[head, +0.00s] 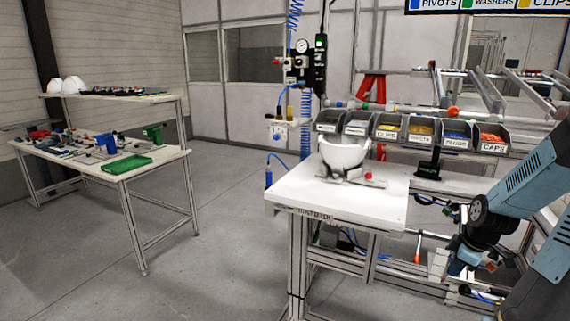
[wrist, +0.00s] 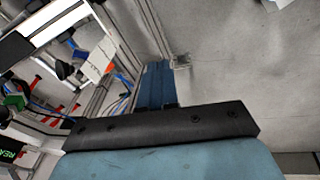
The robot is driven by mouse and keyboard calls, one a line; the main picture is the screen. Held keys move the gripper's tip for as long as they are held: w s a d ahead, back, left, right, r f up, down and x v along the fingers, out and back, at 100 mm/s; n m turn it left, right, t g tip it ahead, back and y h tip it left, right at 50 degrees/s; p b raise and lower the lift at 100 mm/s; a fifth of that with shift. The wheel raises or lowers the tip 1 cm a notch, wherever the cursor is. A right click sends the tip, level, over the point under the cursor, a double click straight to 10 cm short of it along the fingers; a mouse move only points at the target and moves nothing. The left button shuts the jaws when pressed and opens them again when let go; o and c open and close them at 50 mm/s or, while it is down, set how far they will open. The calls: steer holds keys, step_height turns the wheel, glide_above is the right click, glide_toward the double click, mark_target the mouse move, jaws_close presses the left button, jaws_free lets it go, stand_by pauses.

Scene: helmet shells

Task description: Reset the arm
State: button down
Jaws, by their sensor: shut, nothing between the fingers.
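My arm, blue-grey with black joints, comes in from the right edge of the head view and bends down beside the white workbench (head: 340,204). My gripper (head: 458,267) hangs low at the right of the bench, below the level of its top, shut and empty. Its fingertips are small and hard to make out there. In the wrist view a black bolted bar and a blue body part of mine fill the lower middle. A white helmet shell (head: 344,154) sits on a grey fixture with a red knob (head: 368,175) on the bench, apart from my gripper.
A row of labelled grey bins (head: 420,131) stands behind the bench. Frame rails, cables and hoses lie close around my gripper. A second table (head: 95,165) at the left holds tools, a green tray (head: 127,165) and white shells (head: 68,85). The floor between the tables is clear.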

steer(key=s+a+r+m+h, duration=0.25)
steer(key=a+r+m, duration=0.25)
steer(key=a+r, duration=1.15)
steer(key=s+a+r+m+t+y, duration=0.2)
steer(key=s+a+r+m, duration=0.2)
steer(key=s+a+r, duration=0.6)
steer(key=shift+s+a+r+m+t, duration=0.3)
steer(key=shift+s+a+m, duration=0.1)
steer(key=shift+s+a, duration=0.35)
